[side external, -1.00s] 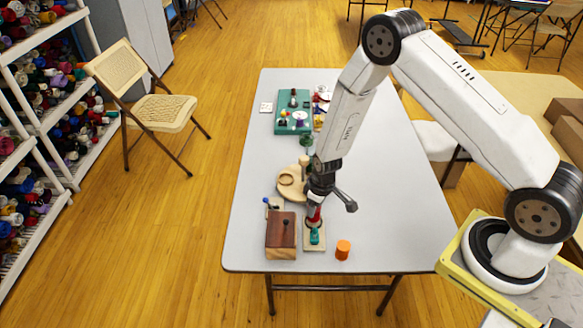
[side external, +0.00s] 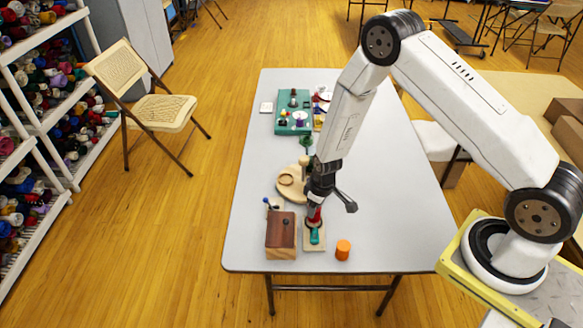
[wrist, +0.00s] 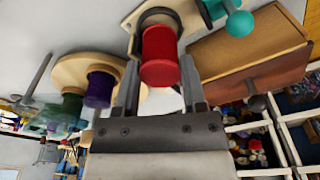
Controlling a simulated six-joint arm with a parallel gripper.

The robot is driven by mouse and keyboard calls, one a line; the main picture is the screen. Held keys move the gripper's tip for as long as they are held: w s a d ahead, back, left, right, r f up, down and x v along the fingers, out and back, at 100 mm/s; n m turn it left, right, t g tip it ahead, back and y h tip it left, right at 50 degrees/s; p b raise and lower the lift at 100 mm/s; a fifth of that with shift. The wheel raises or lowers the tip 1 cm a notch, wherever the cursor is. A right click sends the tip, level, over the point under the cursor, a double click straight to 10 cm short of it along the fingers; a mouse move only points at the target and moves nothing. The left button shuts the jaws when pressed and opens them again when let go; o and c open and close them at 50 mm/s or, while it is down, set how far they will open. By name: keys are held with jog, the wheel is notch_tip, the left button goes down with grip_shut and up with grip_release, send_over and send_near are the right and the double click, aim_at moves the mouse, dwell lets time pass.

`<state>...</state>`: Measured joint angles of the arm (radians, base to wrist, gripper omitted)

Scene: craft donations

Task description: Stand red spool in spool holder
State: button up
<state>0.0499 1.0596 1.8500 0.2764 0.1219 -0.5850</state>
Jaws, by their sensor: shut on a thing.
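The red spool (wrist: 160,55) is between the two fingers of my gripper (wrist: 160,75) in the wrist view. My gripper is shut on it. The red spool (side external: 314,215) also shows under my gripper (side external: 316,203) in the side view. A pale wooden base (side external: 313,246), which looks like the spool holder, is directly below, with a teal piece (side external: 315,236) at its near part. In the wrist view a pale wooden part (wrist: 133,18) with a dark round fitting lies behind the spool. I cannot tell whether the spool touches it.
A brown wooden box (side external: 281,236) stands close left of the holder. An orange spool (side external: 343,249) is to the right, near the table's front edge. A round wooden stand (side external: 287,192) is behind. A teal tray (side external: 280,120) lies far back. The table's right side is clear.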

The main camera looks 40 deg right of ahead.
jog(key=shift+f, duration=0.9)
jog(key=o, duration=1.1)
jog(key=shift+r, duration=0.15)
jog(key=shift+r, duration=3.6)
